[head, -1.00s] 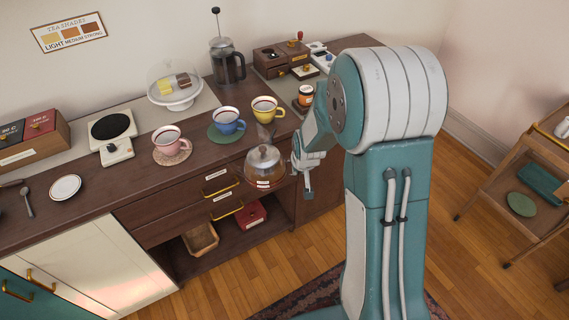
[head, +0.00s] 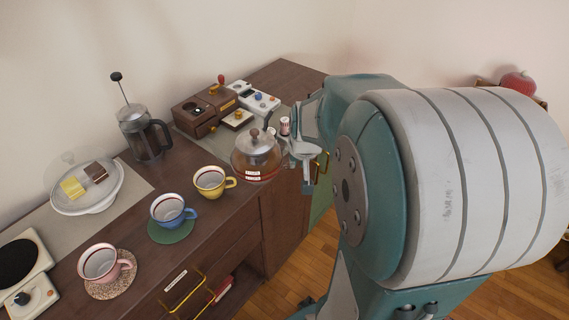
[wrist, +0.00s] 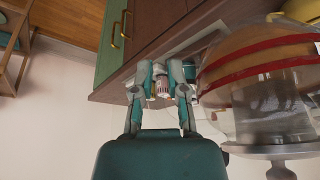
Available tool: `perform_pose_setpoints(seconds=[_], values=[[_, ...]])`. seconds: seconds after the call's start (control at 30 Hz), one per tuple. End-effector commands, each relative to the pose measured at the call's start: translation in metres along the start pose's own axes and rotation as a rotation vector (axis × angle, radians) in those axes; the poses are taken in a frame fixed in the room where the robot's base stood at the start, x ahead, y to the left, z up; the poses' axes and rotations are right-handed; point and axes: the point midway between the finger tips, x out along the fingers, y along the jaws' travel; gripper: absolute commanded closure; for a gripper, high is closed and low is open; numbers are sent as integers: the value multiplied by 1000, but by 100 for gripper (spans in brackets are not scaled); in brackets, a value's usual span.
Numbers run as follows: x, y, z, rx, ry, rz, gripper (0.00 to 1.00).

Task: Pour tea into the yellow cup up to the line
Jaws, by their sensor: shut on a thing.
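The glass teapot (head: 257,163), with amber tea in it, is in the head view right of the yellow cup and looks about upright. Its glass body with red bands fills the right of the wrist view (wrist: 260,75). My gripper (head: 303,165) is on the teapot's right side, shut on its handle; the grip is partly hidden. Its fingers show in the wrist view (wrist: 160,92). The yellow cup (head: 210,184) stands upright on the counter, with a dark red line inside its pale wall. No tea is clearly visible in it.
A blue cup (head: 168,212) on a green coaster and a pink cup (head: 100,264) on a speckled coaster stand left of the yellow cup. A small labelled jar (head: 285,126) is behind the teapot.

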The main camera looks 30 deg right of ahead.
Motion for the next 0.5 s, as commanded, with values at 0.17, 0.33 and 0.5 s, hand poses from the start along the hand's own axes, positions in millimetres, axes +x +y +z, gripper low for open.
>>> perform_pose_setpoints(seconds=[0.17, 0.33, 0.5], values=[[2, 1, 0, 2, 1, 2, 100], [5, 1, 2, 1, 0, 6, 100], [9, 1, 3, -1, 0, 9, 100]])
